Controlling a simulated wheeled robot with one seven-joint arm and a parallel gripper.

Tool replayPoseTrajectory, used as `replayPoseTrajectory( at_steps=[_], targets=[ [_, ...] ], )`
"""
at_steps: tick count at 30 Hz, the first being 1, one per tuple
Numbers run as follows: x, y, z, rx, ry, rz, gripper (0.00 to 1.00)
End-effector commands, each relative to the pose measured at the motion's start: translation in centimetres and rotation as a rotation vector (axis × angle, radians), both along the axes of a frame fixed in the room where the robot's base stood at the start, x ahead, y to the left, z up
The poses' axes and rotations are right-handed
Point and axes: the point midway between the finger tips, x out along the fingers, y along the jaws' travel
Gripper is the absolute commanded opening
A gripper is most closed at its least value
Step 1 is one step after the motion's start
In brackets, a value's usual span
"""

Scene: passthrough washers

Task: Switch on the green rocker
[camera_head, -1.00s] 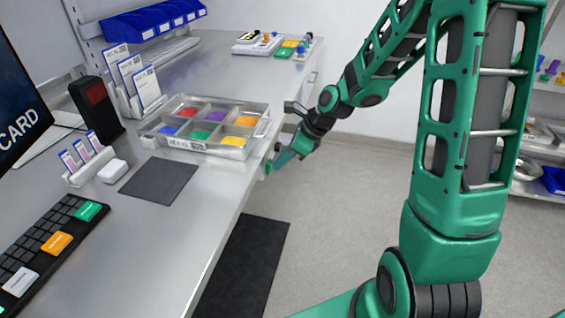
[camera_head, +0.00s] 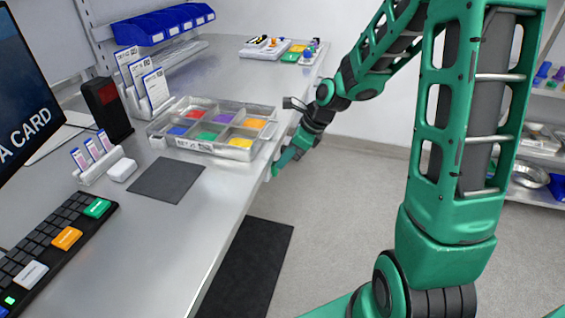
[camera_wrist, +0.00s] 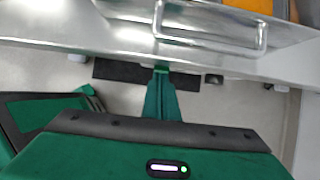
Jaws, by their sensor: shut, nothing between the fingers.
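I cannot make out a green rocker for certain. At the far end of the table, a small board with a green and yellow patch (camera_head: 294,55) lies beside a white panel (camera_head: 265,47) with small black, orange and red parts; they are too small to read. My gripper (camera_head: 276,170) is low at the table's right edge, beside the divided tray. It is shut and empty. In the wrist view its closed fingers (camera_wrist: 162,72) point at the metal edge, below a tray handle (camera_wrist: 212,35).
The table (camera_head: 225,190) carries a clear divided tray (camera_head: 215,150) of coloured pieces, a dark mat (camera_head: 167,180), a card holder (camera_head: 103,167), and a black keypad (camera_head: 45,245) with green, orange and white keys. Blue bins (camera_head: 165,27) hang behind. Open floor (camera_head: 345,200) lies to the right.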

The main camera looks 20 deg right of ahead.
Motion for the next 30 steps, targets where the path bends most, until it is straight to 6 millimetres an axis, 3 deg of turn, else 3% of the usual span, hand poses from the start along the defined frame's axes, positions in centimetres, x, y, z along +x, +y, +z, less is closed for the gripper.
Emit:
replayPoseTrajectory(
  at_steps=[14, 23, 30],
  targets=[
    [0.0, 0.0, 0.5, -0.001, 0.001, 0.001, 0.0],
    [-1.6, -2.4, 0.4, -0.001, 0.001, 0.004, 0.0],
    [-2.3, -3.4, 5.2, -0.003, -0.005, 0.011, 0.0]
  ],
)
